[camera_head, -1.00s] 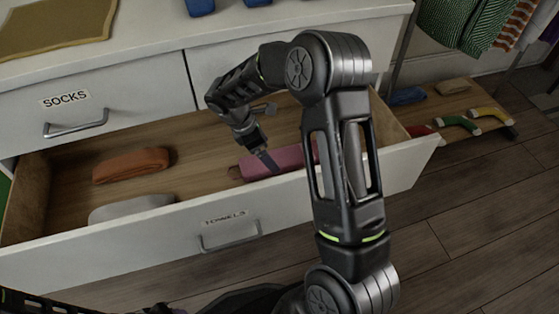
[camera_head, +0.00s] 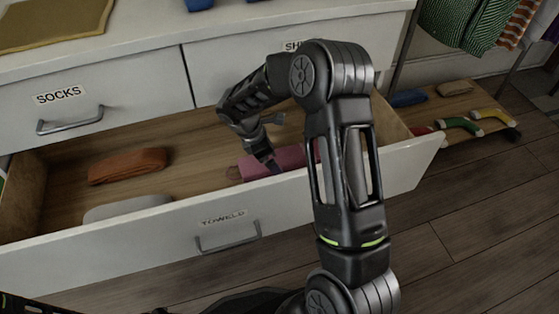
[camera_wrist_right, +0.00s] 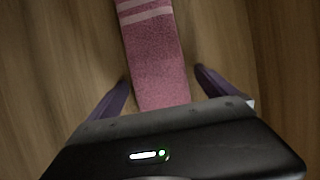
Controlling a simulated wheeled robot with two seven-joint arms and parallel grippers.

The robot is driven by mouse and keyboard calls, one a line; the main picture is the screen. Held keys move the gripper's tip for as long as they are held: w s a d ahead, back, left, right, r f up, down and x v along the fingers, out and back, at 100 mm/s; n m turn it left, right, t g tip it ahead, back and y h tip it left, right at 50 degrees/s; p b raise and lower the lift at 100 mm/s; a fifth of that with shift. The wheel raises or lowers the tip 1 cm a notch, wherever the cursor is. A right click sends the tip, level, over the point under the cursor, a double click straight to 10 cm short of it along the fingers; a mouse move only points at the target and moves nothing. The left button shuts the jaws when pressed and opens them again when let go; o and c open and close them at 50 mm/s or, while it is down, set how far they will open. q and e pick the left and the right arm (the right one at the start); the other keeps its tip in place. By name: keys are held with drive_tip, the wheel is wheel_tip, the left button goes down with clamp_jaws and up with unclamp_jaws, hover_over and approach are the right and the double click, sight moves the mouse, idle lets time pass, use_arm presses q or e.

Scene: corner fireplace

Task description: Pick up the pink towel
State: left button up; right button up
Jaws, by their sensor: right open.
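The pink towel (camera_head: 287,157) lies rolled in the open drawer labelled TOWELS, towards its right side, partly hidden by my right arm. In the right wrist view the towel (camera_wrist_right: 154,60) runs up the picture and has pale stripes near the top. My right gripper (camera_head: 270,165) is at the towel in the drawer. In the wrist view its two fingers (camera_wrist_right: 165,88) are open, one on each side of the towel, with gaps between them and the towel. My left gripper is not clearly seen; only part of my left arm shows at the lower left.
An orange towel (camera_head: 127,165) and a grey-white towel (camera_head: 127,207) lie in the left of the drawer. The drawer front (camera_head: 130,248) is a raised edge nearest me. The closed SOCKS drawer (camera_head: 80,95) is above. A low shelf (camera_head: 470,103) with socks stands at right.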

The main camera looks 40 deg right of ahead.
drive_tip(key=c, duration=1.6)
